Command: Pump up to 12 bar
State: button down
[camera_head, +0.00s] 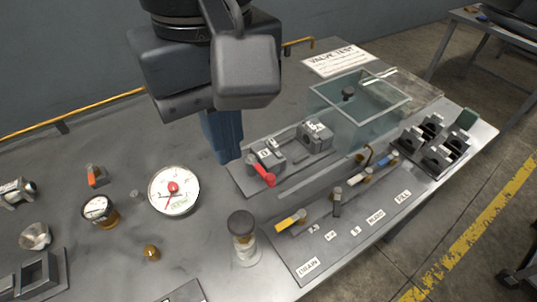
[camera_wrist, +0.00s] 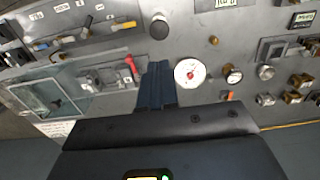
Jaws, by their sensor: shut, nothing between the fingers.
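The black-knobbed pump plunger (camera_head: 241,224) stands upright on a clear cylinder near the bench's front edge; its round knob also shows in the wrist view (camera_wrist: 159,27). The large white pressure gauge (camera_head: 174,191) has a red needle and centre, but its numbers are too small to read; it also shows in the wrist view (camera_wrist: 189,72). My gripper (camera_head: 229,158) has blue fingers, shut and empty, pointing down behind the plunger, between the gauge and the red-handled valve (camera_head: 263,171). In the wrist view the fingers (camera_wrist: 157,66) are apart from the knob.
A row of valves, one with a yellow handle (camera_head: 291,221), stands behind labels including DRAIN, BLEED and FILL. A clear tank (camera_head: 358,108) and black clamp blocks (camera_head: 436,143) are at right. A smaller gauge (camera_head: 97,209) and loose fittings lie left. Bench around the large gauge is mostly clear.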

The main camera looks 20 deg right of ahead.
aim_at(242, 219)
jog(key=shift+d, duration=0.2)
notch_tip(242, 219, down, 14)
jog(key=shift+s+a+r+p, duration=0.1)
jog(key=shift+p, duration=0.3)
dwell(0.4)
jog(key=shift+f+b, duration=0.75)
jog(key=shift+f, duration=1.2)
